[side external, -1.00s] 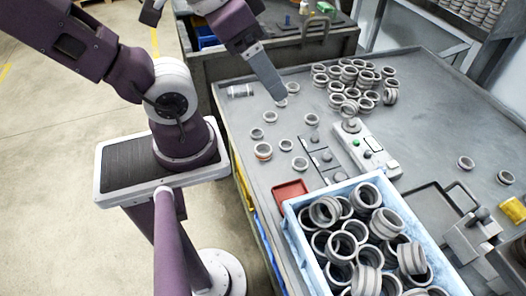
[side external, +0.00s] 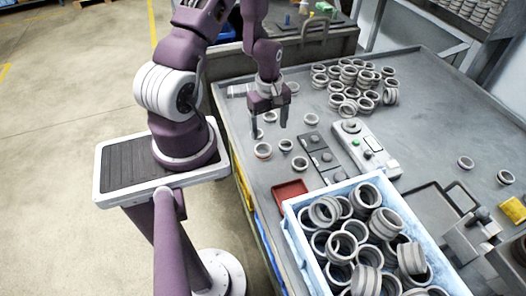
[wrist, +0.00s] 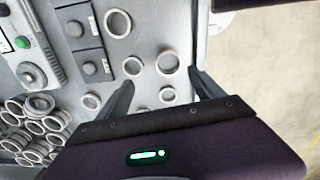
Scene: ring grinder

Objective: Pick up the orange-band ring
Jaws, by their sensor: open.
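The orange-band ring (side external: 263,155) lies flat on the grey table near its left edge in the side view, an orange stripe around its side. My gripper (side external: 268,131) is open and empty, pointing down above the table, just behind and above this ring. In the wrist view my gripper's (wrist: 161,76) fingers are spread wide.
Plain grey rings lie close by, including one (side external: 286,150) just right and another (side external: 300,168) in front. A ring pile (side external: 350,82) stands at the back. A blue crate (side external: 297,232) of rings, a red tray (side external: 290,193) and a control box (side external: 372,150) stand nearby.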

